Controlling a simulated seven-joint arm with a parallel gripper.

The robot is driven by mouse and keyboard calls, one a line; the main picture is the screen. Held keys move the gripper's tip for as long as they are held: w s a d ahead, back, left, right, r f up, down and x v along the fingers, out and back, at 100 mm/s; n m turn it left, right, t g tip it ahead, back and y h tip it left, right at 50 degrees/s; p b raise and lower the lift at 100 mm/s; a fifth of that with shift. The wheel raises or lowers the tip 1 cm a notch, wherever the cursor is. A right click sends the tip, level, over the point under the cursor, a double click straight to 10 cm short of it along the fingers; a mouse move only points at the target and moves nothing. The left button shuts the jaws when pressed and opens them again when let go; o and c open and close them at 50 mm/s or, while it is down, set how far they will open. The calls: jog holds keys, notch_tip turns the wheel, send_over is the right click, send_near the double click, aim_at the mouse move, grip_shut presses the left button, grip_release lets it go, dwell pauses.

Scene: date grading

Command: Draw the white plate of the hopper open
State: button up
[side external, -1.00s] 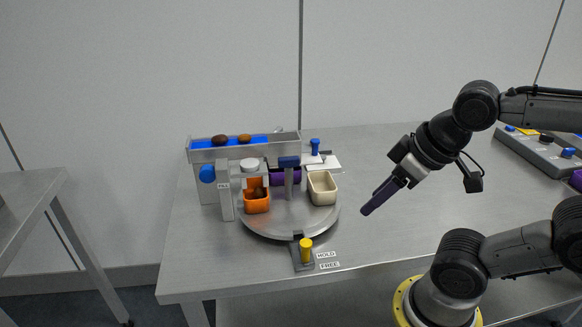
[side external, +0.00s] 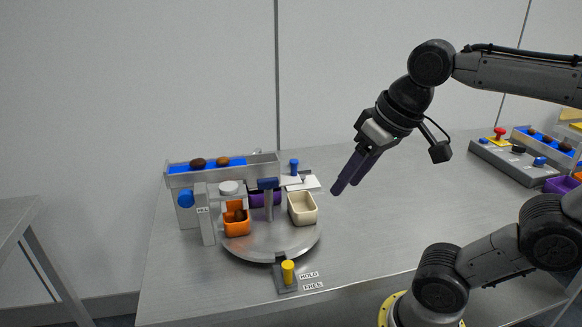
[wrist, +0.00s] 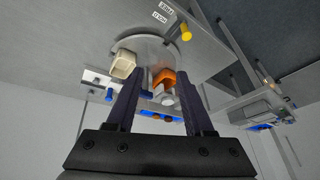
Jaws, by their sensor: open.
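The hopper (side external: 262,162) is a grey trough with a blue bed holding two brown dates. A white plate (side external: 311,184) lies at its right end, beside an upright blue knob (side external: 294,167). In the wrist view the white plate (wrist: 97,80) shows left of the fingers. My gripper (side external: 346,187) has dark purple fingers, apart and empty. It hangs tilted above the bench, right of the white plate in the side view and not touching it. How far the plate is drawn is hard to tell.
A round grey turntable (side external: 268,245) carries orange (side external: 236,224), cream (side external: 302,211) and purple (side external: 266,198) cups. A yellow peg (side external: 288,271) stands by HOLD and FREE labels at the front. A control box (side external: 505,157) stands at the right. The bench between is clear.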

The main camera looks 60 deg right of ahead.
jog(key=w+d+r+m+g, duration=0.1)
jog(key=w+d+r+m, duration=0.2)
jog(key=w+r, duration=0.4)
jog(key=m+g, duration=0.4)
jog(key=m, duration=0.2)
send_over(294, 161)
notch_tip(294, 161, down, 8)
notch_tip(294, 161, down, 14)
jog(key=shift+r, duration=0.2)
grip_shut()
jog(key=shift+d+r, duration=0.1)
